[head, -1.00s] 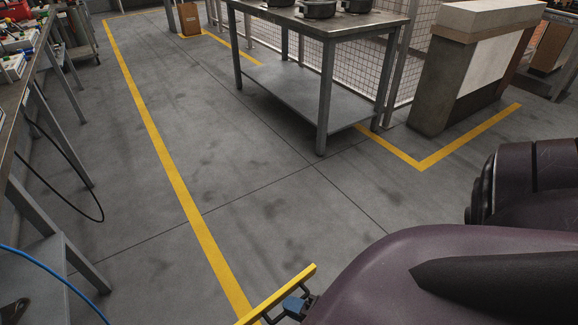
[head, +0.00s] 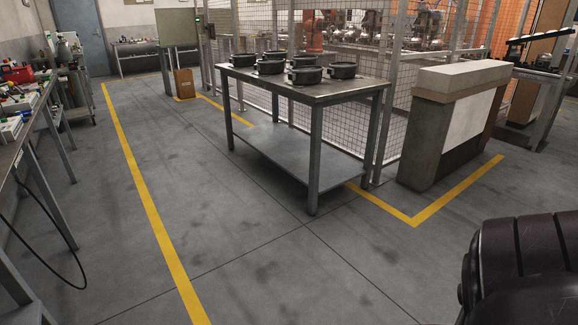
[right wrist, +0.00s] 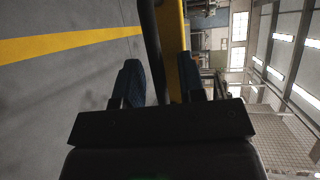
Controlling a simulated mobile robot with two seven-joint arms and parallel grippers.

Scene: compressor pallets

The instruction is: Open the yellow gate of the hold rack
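The yellow gate shows only as a yellow bar (right wrist: 173,45) in the right wrist view, running up from between my right gripper's fingers. A dark bar (right wrist: 152,40), apparently its handle, runs beside it. My right gripper (right wrist: 160,85) has its two blue-tipped fingers apart, one on each side of the dark and yellow bars. I see no clear grip on either bar. The head view shows neither gate nor grippers; only part of my arm is at its lower right. My left gripper is out of view.
In the head view, a grey table (head: 300,88) holds several black pots. A counter (head: 450,120) stands right of it. A workbench (head: 30,135) lines the left side. Wire mesh fencing (head: 400,105) stands behind. The floor (head: 230,220) between is clear.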

